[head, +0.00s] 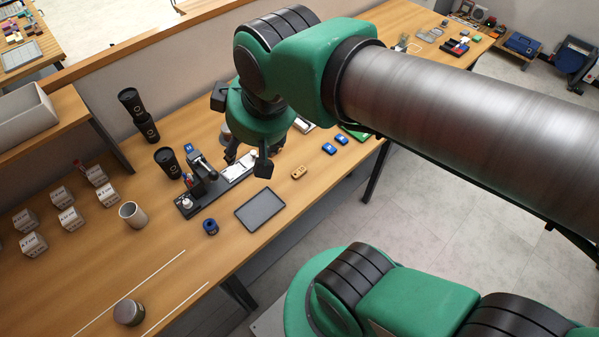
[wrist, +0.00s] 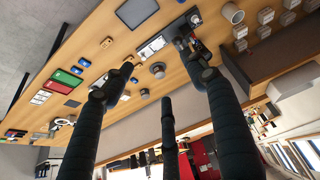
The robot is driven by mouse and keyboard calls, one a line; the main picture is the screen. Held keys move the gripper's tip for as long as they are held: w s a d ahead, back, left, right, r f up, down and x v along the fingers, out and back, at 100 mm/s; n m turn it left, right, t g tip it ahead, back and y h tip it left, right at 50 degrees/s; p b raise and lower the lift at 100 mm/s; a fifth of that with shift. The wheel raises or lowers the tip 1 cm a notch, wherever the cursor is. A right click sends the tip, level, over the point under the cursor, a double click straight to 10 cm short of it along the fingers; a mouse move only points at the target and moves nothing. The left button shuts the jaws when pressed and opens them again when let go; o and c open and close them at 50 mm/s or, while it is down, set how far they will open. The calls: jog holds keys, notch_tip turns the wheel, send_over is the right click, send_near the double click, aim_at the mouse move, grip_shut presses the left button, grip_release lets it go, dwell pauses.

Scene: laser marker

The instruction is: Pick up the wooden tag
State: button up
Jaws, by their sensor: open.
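The wooden tag (head: 299,172) is a small light-brown piece lying flat on the wooden table, right of my gripper in the head view. It also shows in the wrist view (wrist: 106,42), left of the fingers and apart from them. My gripper (head: 247,160) is above the table, over the right end of the dark laser marker fixture (head: 205,185). In the wrist view my gripper (wrist: 155,58) has its dark fingers spread wide, with nothing held between them. My arm hides part of the table behind it.
A dark tray (head: 260,209) lies in front of the fixture. Two blue pieces (head: 335,144) lie right of the tag. A blue ring-like part (head: 210,227), a grey cup (head: 132,214) and black cups (head: 166,160) stand to the left. Bare table surrounds the tag.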

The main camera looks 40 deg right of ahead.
jog(key=w+d+f+n+g, duration=0.2)
jog(key=w+d+f+n, duration=0.2)
jog(key=w+d+f, duration=0.15)
jog(key=n+g+p, duration=0.2)
jog(key=n+g, duration=0.1)
jog(key=n, duration=1)
send_over(298, 170)
notch_tip(298, 170, down, 21)
jog(key=shift+f, duration=0.2)
jog(key=shift+a, duration=0.1)
jog(key=shift+f+b, duration=0.7)
jog(key=shift+f, duration=3.6)
jog(key=shift+f+b, duration=0.6)
jog(key=shift+f, duration=2)
